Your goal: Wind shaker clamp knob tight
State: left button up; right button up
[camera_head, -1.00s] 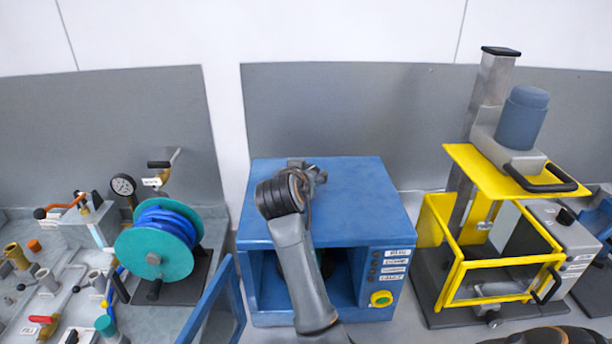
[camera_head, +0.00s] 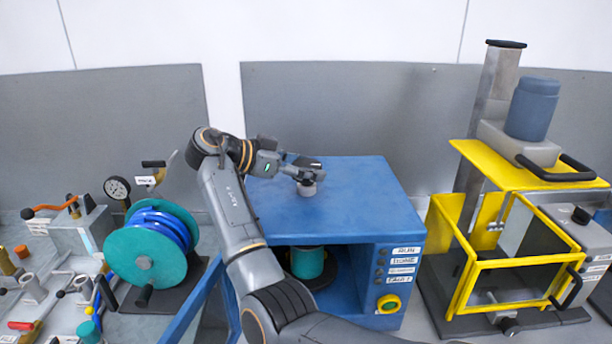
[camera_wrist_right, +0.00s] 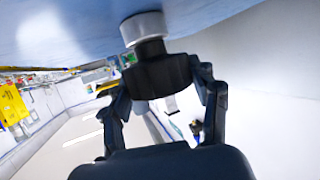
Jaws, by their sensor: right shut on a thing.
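The blue shaker (camera_head: 360,200) stands in the middle of the head view. On its top is the clamp knob, whose grey collar (camera_head: 307,189) shows below my fingers. My right gripper (camera_head: 309,174) reaches over from the left and is shut on the knob. In the right wrist view, the black knob (camera_wrist_right: 158,76) sits between the two fingers of my right gripper (camera_wrist_right: 166,90), with its grey collar (camera_wrist_right: 142,27) against the blue top. A teal can (camera_head: 307,262) stands inside the shaker's chamber, partly hidden by my arm. My left gripper does not show.
The shaker's blue door (camera_head: 196,305) stands open at the left front. A teal reel with blue hose (camera_head: 150,255) stands further left. A yellow guard frame (camera_head: 465,285) with a grey column stands to the right. The rest of the shaker's top is clear.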

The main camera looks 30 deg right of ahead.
aim_at(297, 165)
jog(key=shift+f+m+g+y+b, duration=0.1)
jog(key=shift+m+g+y+b, duration=0.25)
jog(key=shift+m+g, duration=0.55)
jog(key=shift+g, duration=0.4)
jog(key=o, duration=1.2)
jog(key=shift+c, duration=0.2)
jog(key=shift+v, duration=3.7)
